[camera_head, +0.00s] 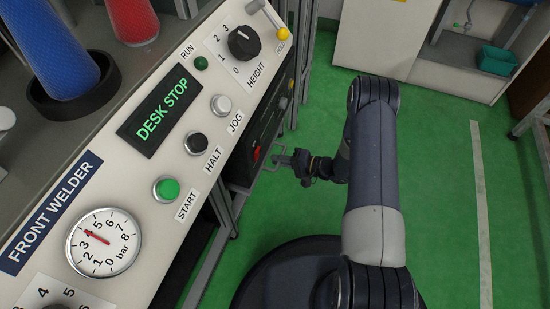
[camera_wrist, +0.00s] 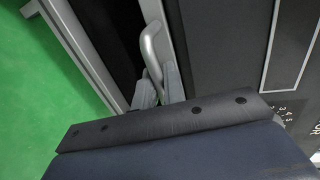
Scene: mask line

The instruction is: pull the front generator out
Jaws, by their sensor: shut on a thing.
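The front generator (camera_head: 268,122) appears to be the dark unit under the front welder panel (camera_head: 112,150); its face has a red part and a yellow part. Its dark face (camera_wrist: 225,45) fills the right of the wrist view, with a white line and a numbered dial. A grey bar handle (camera_wrist: 151,45) stands out at the face's left side. My gripper (camera_head: 284,160) reaches the unit from the right. In the wrist view my gripper (camera_wrist: 158,90) is shut on the handle's near end. My wrist housing hides the lower part of that view.
The metal frame (camera_wrist: 95,50) runs along the left of the wrist view, beside a dark gap. The green floor (camera_head: 440,180) is clear right of my arm, up to a white line (camera_head: 480,200). A pale cabinet (camera_head: 385,45) stands at the back.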

